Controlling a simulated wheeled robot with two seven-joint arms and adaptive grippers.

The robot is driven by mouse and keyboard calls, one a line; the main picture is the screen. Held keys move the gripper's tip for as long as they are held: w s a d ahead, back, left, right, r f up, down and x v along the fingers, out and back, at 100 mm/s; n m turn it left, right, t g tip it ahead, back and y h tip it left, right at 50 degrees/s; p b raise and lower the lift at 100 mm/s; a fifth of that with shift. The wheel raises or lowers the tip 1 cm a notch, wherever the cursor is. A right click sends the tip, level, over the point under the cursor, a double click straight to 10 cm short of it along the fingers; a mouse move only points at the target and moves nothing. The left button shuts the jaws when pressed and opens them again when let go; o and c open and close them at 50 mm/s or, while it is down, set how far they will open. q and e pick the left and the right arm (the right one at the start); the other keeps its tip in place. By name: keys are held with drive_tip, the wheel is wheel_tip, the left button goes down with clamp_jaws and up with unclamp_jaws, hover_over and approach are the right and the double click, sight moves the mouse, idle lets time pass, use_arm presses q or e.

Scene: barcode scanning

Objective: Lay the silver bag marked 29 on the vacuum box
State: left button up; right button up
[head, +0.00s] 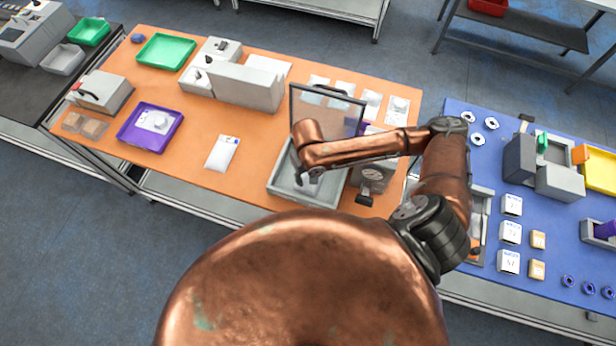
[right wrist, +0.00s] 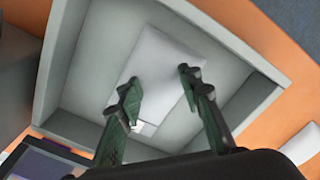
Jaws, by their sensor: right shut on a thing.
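The vacuum box (head: 275,189) is an open grey tray-like box with a clear raised lid (head: 340,108), on the orange table. Its wall also shows in the right wrist view (right wrist: 60,50). My right gripper (head: 304,173) reaches down into the box. In the right wrist view its two green fingers (right wrist: 158,84) are closed on a pale silver bag (right wrist: 165,60), which is inside the box walls. A small label shows at the bag's near end, but I cannot read its number. Whether the bag touches the box floor is unclear. My left gripper is not in view.
Another pale bag (head: 222,153) lies left of the box. A purple tray (head: 128,139), a green tray (head: 152,60) and a grey machine (head: 245,88) stand further left. A gauge unit (head: 372,174) adjoins the box at right. Several small bags lie behind.

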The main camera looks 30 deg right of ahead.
drive_tip(key=shift+f, duration=0.15)
drive_tip(key=o, duration=1.2)
wheel_tip(320, 180, up, 12)
drive_tip(key=shift+r+p, duration=0.15)
drive_tip(key=shift+p, duration=0.3)
